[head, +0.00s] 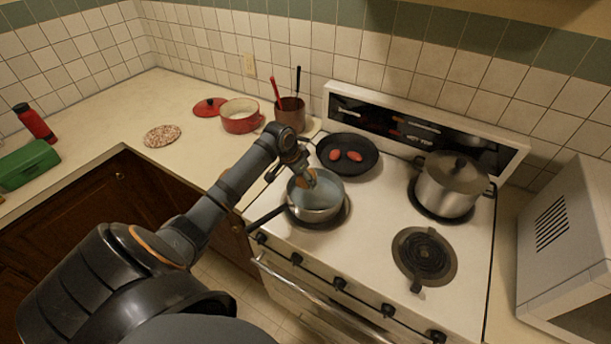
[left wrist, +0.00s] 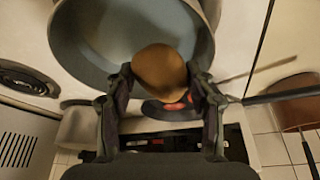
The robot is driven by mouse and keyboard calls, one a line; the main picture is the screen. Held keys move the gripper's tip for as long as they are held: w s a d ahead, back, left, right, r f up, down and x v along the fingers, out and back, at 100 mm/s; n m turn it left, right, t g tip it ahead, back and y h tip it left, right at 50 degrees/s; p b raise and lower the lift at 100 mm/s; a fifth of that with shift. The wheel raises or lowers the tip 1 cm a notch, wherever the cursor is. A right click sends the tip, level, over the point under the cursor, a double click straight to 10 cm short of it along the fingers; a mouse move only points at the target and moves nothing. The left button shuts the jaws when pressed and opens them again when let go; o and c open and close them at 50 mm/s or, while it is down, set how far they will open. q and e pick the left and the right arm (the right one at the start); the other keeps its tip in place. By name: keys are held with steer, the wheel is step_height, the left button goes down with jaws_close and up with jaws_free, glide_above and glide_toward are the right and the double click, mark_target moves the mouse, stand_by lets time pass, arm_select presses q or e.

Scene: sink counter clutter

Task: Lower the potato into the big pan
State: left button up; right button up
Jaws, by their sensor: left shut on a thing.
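The brown potato (head: 306,179) is held between the fingers of my left gripper (head: 303,173), over the far left part of a steel pan with a grey-blue inside (head: 322,200). This pan sits on the front left burner with its handle to the left. In the left wrist view the potato (left wrist: 160,70) is between both fingertips of my left gripper (left wrist: 160,80) and overlaps the rim of the pan (left wrist: 90,45). Its height above the pan floor is hard to tell. My right gripper is not in view.
A black skillet (head: 347,166) with two red items (head: 353,156) stands behind the pan. A lidded steel pot (head: 448,187) is at the back right. The front right burner (head: 425,256) is empty. A brown utensil pot (head: 290,115) and red pot (head: 240,117) stand on the counter.

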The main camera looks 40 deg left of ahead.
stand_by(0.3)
arm_select(q)
steer(key=shift+c, duration=1)
steer(key=shift+f+b, duration=0.35)
steer(key=shift+f, duration=0.5)
steer(key=shift+f+b, duration=0.9)
steer(key=shift+f, duration=1.05)
stand_by(0.3)
stand_by(0.4)
steer(key=o, duration=1.5)
